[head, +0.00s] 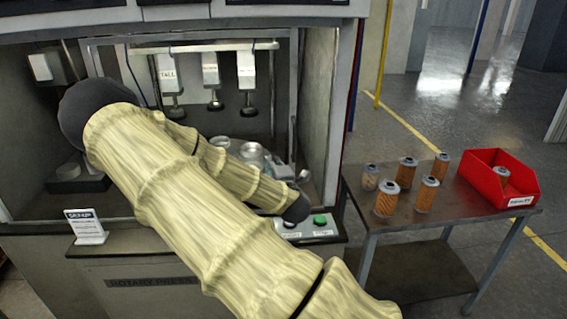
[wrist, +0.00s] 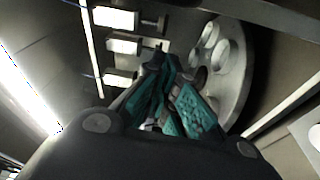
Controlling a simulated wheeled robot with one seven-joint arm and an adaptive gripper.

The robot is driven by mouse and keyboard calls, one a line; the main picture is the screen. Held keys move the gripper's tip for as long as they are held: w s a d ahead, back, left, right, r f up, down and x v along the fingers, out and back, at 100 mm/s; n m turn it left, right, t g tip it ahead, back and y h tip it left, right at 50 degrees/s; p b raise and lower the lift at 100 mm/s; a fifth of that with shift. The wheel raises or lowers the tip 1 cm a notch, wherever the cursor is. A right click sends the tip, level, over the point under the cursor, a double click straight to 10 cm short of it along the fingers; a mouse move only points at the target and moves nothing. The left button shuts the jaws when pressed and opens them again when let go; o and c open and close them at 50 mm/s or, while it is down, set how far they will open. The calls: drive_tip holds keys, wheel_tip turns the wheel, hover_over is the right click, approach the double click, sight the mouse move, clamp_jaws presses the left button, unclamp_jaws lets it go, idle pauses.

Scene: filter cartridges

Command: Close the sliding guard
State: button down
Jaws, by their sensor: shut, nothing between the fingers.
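The press cabinet (head: 318,110) stands open at the front, and its inside is in plain view. I cannot clearly make out the sliding guard; no panel is seen covering the opening. My arm reaches across the front into the opening and hides much of its left and middle. My gripper (head: 258,158) is partly hidden behind the arm in the head view, inside the cabinet near the round turntable. In the wrist view the teal-padded fingers of my gripper (wrist: 172,108) are together and empty, with the grey turntable (wrist: 238,70) beyond them.
Several press heads (head: 212,75) hang above the turntable. A control panel with a green button (head: 320,220) sits at the front edge. A small sign (head: 86,228) stands at left. A side table (head: 455,222) at right carries orange cartridges (head: 387,199) and a red bin (head: 487,180).

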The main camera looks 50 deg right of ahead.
drive_tip(key=b+v, duration=0.2)
drive_tip(key=v, duration=0.8)
drive_tip(key=shift+d, duration=0.1)
